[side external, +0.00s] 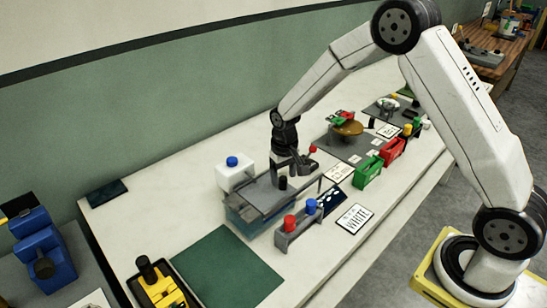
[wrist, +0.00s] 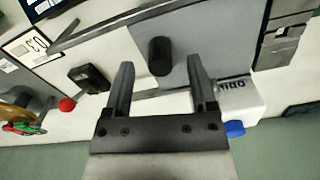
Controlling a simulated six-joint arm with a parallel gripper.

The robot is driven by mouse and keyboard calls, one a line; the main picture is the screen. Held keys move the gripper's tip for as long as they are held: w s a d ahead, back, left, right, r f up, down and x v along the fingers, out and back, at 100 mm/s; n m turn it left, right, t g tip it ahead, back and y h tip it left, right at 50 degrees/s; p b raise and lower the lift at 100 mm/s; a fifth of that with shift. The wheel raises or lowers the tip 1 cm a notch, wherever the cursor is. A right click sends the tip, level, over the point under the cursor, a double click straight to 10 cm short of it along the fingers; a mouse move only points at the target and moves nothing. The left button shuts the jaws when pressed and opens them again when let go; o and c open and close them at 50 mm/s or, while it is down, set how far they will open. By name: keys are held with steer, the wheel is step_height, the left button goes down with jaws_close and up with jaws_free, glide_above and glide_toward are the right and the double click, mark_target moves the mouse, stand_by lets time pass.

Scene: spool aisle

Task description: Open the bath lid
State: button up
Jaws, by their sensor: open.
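The bath (side external: 243,219) is a bluish see-through tank on the white bench in the side view. Its flat grey lid (side external: 262,196) lies over the top and looks closed. A black upright knob (side external: 283,183) stands on the lid. My gripper (side external: 291,166) is above the bath's far side, close to the knob. In the wrist view, the lid (wrist: 196,38) fills the upper middle, and the knob (wrist: 160,56) shows between the tips of my open, empty gripper (wrist: 160,66). I cannot tell whether either finger touches the knob.
A white container (side external: 236,176) with a blue cap stands behind the bath. A grey rack (side external: 297,235) with red and blue caps stands in front. A red ball (side external: 312,149) on a dark fixture is to the right. A green mat (side external: 222,270) lies clear at the left.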

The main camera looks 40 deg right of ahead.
steer(key=shift+f, duration=1.15)
jaws_close()
stand_by(0.7)
